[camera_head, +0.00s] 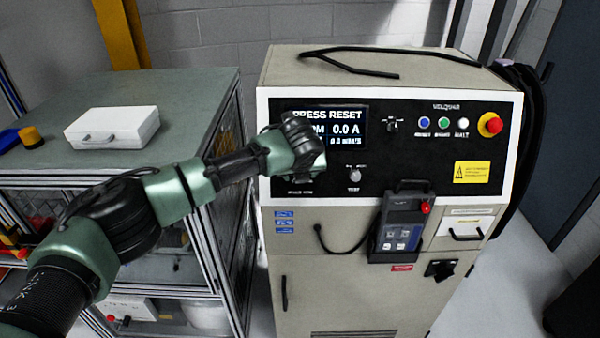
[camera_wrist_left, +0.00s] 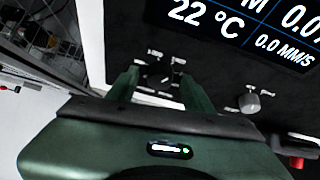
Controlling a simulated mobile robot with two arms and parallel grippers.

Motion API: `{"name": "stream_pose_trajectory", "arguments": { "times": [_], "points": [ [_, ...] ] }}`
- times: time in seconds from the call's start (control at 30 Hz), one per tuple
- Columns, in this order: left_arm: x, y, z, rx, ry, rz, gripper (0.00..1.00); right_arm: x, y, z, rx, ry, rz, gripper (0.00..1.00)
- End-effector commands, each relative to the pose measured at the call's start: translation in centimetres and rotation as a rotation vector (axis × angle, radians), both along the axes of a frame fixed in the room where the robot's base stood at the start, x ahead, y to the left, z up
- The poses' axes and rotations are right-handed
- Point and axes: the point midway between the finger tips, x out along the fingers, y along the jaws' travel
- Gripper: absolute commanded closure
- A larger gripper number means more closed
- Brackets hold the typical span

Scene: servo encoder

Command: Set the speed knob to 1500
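The welder-like cabinet has a black control panel (camera_head: 430,165). My left gripper (camera_head: 298,160) is in front of the panel's left part, below the display. In the left wrist view, its two green fingers (camera_wrist_left: 160,88) are apart, and a small dark knob (camera_wrist_left: 158,70) shows between their tips. I cannot tell whether they touch it. The knob's setting is not readable, and in the head view my gripper hides it. My right gripper is not in view.
A test knob (camera_head: 354,174) is right of my gripper, also in the left wrist view (camera_wrist_left: 250,102). Further right are a selector (camera_head: 392,125), coloured buttons (camera_head: 443,122) and a red emergency stop (camera_head: 491,124). A pendant (camera_head: 402,222) hangs below. A cart with a white case (camera_head: 112,127) stands left.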

Motion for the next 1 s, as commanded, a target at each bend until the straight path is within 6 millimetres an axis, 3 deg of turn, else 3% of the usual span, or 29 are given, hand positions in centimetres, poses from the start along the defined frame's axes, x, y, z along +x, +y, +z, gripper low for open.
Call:
{"name": "stream_pose_trajectory", "arguments": {
  "times": [0.23,0.63,1.0],
  "points": [
    [-0.7,0.0,1.0,-0.003,-0.003,-0.002,0.49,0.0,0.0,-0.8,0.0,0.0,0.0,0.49],
    [-4.4,0.0,5.6,-0.001,-0.001,-0.001,0.49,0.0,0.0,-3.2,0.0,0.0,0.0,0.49],
    [-4.8,0.0,6.1,-0.001,0.001,0.001,0.49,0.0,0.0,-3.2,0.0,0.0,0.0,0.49]
  ]
}}
